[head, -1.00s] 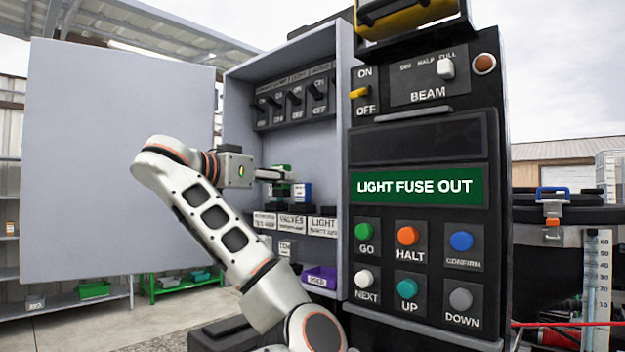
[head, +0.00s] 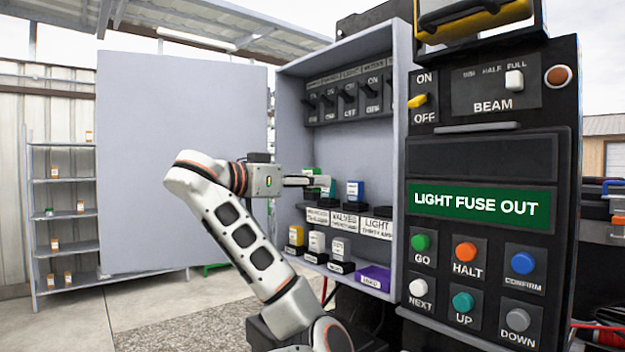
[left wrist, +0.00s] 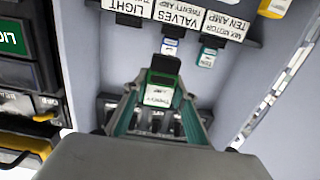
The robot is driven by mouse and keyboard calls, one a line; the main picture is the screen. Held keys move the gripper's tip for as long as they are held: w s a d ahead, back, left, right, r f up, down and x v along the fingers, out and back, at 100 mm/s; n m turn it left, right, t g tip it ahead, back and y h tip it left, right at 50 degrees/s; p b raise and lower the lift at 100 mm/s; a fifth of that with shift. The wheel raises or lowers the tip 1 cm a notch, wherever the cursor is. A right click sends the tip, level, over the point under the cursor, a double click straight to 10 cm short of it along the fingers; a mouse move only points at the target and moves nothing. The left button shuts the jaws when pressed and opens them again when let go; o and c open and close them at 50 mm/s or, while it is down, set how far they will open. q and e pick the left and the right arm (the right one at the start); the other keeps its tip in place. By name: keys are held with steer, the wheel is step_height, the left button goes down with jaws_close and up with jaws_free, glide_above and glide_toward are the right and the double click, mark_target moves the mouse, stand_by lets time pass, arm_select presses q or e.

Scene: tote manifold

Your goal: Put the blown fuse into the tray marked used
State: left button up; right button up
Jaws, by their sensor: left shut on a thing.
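My left gripper (left wrist: 158,98) is shut on a green fuse with a pale lettered face (left wrist: 159,95); the lettering is too blurred to read surely. In the head view the left gripper (head: 308,181) is in front of the open cabinet, above the labelled socket row. A blue fuse (head: 355,190) stands at the VALVES socket, and a green one (left wrist: 207,57) at the mix motor socket. No fuse shows above the LIGHT label (head: 377,226). The purple tray marked used (head: 373,277) sits on the lower shelf, below and right of the gripper. My right gripper is not in view.
Several spare fuses (head: 316,241) stand on the lower shelf left of the tray. The open cabinet door (head: 180,165) is behind my left arm. The control panel (head: 490,190) borders the cabinet on the right; its display reads LIGHT FUSE OUT.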

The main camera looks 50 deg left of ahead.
arm_select(q)
steer(key=shift+r+p, duration=1.05)
steer(key=shift+r, duration=0.6)
steer(key=shift+f, duration=0.1)
